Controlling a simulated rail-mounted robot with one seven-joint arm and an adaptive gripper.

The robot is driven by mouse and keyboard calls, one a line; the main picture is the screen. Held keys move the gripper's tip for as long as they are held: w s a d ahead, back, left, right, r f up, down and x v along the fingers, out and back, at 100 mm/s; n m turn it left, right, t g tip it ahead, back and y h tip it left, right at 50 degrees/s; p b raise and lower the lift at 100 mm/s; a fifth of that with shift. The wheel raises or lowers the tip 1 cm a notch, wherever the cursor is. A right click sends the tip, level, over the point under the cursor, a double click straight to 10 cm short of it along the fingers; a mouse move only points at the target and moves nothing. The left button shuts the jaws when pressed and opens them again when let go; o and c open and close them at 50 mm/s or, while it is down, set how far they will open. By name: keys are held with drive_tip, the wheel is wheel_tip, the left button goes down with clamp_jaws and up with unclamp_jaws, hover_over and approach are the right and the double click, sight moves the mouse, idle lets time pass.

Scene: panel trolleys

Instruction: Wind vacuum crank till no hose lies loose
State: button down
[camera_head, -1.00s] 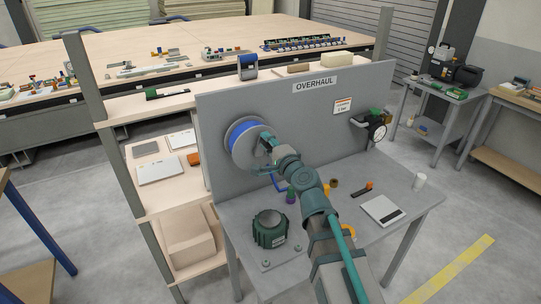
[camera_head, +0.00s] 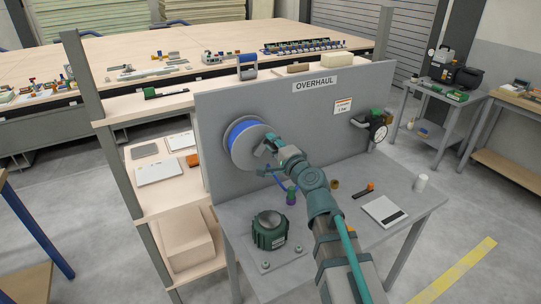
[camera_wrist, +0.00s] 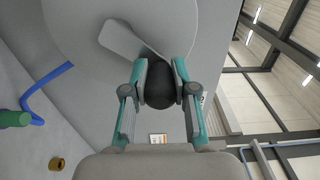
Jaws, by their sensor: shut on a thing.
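The hose reel (camera_head: 240,152) is a round grey disc with blue hose (camera_head: 236,130) wound behind its rim, mounted on the grey upright panel. My gripper (camera_head: 270,147) is at the right side of the reel's face. In the wrist view my gripper (camera_wrist: 160,78) is shut on the dark round crank knob (camera_wrist: 160,95). The light grey crank arm (camera_wrist: 122,40) lies across the disc (camera_wrist: 75,30). A length of blue hose hangs below the reel (camera_head: 279,181) and bends in the wrist view (camera_wrist: 42,88) beside a green fitting (camera_wrist: 15,119). My gripper hides part of the reel.
A gauge assembly (camera_head: 376,128) projects from the panel at right.

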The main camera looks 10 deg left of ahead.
drive_tip(key=shift+a+f, duration=0.1)
drive_tip(key=shift+f, duration=0.2)
drive_tip(key=shift+w+d+f+b, duration=0.2)
drive_tip(key=shift+f+b, duration=0.2)
drive_tip(key=shift+b, duration=0.15)
drive_tip(key=shift+d, duration=0.1)
drive_tip(key=shift+w+d+f+b, duration=0.2)
drive_tip(key=shift+f+b, duration=0.25)
drive_tip(key=shift+b, duration=0.3)
drive_tip(key=c, duration=1)
unclamp_jaws()
drive_tip(key=shift+a, duration=0.25)
drive_tip(key=shift+o, duration=0.6)
drive_tip(key=shift+w+d+r, duration=0.1)
drive_tip(key=shift+d+r, duration=0.05)
drive_tip(key=shift+d, duration=0.05)
